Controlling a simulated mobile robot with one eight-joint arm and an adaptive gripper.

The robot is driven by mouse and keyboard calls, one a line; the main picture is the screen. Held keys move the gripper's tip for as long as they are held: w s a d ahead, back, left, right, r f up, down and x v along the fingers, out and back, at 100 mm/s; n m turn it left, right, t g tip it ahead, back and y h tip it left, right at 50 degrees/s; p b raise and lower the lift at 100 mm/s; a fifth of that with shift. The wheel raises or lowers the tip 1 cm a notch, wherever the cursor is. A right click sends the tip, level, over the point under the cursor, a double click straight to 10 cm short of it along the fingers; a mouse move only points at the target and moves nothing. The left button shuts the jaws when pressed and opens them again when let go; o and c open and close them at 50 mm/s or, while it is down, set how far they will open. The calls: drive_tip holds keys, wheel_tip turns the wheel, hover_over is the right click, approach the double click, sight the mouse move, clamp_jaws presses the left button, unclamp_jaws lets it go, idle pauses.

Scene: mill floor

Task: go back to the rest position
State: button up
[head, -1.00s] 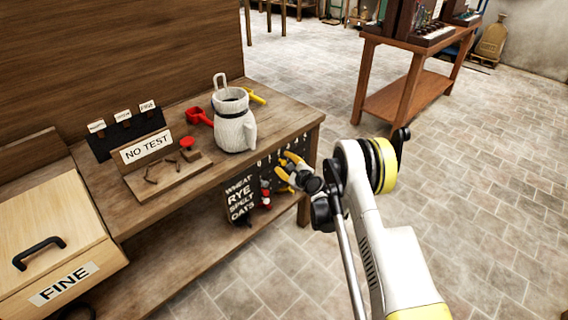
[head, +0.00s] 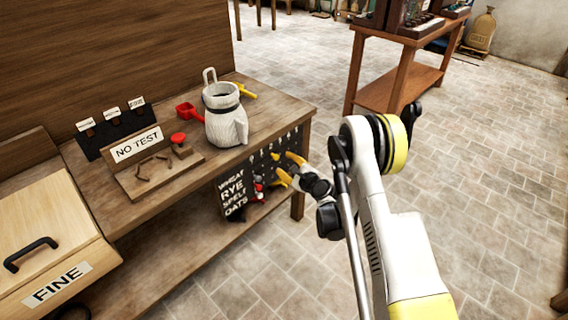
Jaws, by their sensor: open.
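My gripper (head: 286,168) has yellow fingers that stand apart with nothing seen between them. It is in front of the near right end of the wooden bench (head: 262,116), beside a dark hook board (head: 266,166) under the bench top. Whether it touches the board cannot be told. My arm bends down from a raised elbow on the right and reaches left to the gripper.
A "FINE" drawer box (head: 40,240) is at left. A reddish table (head: 425,88) stands behind. Tiled floor at right is mostly clear.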

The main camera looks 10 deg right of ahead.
drive_tip(key=s+a+r+n+g, duration=0.1)
drive_tip(key=s+r+n, duration=0.35)
drive_tip(key=r, duration=0.35)
drive_tip(key=s+r+n+g+h, duration=0.1)
drive_tip(key=s+r+n+g, duration=0.1)
drive_tip(key=s+r+n, duration=0.45)
drive_tip(key=s+a+r+n+g, duration=0.1)
drive_tip(key=s+r, duration=0.3)
drive_tip(key=r, duration=0.6)
drive_tip(key=s+d+n+g+h, duration=0.1)
drive_tip(key=s+d+n, duration=0.1)
drive_tip(key=s, duration=0.7)
drive_tip(key=s+d+n+g+h, duration=0.1)
drive_tip(key=s+n, duration=0.4)
drive_tip(key=s, duration=0.4)
drive_tip(key=s+d+r+n+g+h, duration=0.1)
drive_tip(key=s+d+n+h, duration=0.1)
drive_tip(key=s, duration=0.8)
drive_tip(key=shift+d+n, duration=0.3)
drive_tip(key=shift+n, duration=0.5)
drive_tip(key=shift+r, duration=0.1)
